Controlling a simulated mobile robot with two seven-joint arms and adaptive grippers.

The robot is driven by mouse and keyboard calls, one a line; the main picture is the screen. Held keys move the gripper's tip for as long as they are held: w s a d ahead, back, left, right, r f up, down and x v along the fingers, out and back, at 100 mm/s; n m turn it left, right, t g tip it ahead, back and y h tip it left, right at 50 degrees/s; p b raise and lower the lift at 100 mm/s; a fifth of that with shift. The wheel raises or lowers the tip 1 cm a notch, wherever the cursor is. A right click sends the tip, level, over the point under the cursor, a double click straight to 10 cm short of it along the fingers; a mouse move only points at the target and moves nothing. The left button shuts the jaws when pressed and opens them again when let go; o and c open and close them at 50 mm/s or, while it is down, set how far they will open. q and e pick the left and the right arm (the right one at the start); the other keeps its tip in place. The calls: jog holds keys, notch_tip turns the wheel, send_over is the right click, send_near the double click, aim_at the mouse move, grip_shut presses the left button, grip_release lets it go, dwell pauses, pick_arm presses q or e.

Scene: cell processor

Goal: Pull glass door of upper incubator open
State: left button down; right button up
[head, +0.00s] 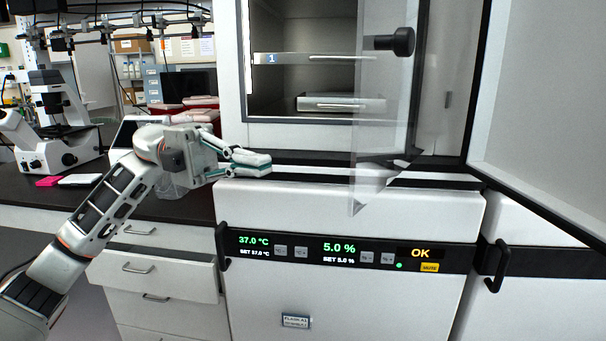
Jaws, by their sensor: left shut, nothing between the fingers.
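The upper incubator (237,131) stands in front of me with its solid outer door (535,95) swung wide to the right. Its clear glass door (381,130) stands ajar, angled out toward me at the right of the chamber. A black knob (401,41) is on the glass door near its top in view. Inside the chamber are a shelf marked 1 (285,58) and a lower tray (340,103). My left gripper (270,164) is shut and empty, in front of the incubator's lower left edge, left of and apart from the glass door. My right gripper is not in view.
Below is another incubator unit with a lit control panel (340,250) and black handles (495,265). A dark bench (110,192) at left holds a microscope (40,150). Below it, a drawer (155,275) sticks out.

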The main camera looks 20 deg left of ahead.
pick_arm(q)
jog(key=a+y, duration=0.1)
jog(key=a, duration=0.1)
jog(key=p, duration=0.2)
send_near(355, 187)
jog(key=d, duration=0.5)
jog(key=shift+d+f, duration=0.3)
jog(key=shift+d, duration=0.4)
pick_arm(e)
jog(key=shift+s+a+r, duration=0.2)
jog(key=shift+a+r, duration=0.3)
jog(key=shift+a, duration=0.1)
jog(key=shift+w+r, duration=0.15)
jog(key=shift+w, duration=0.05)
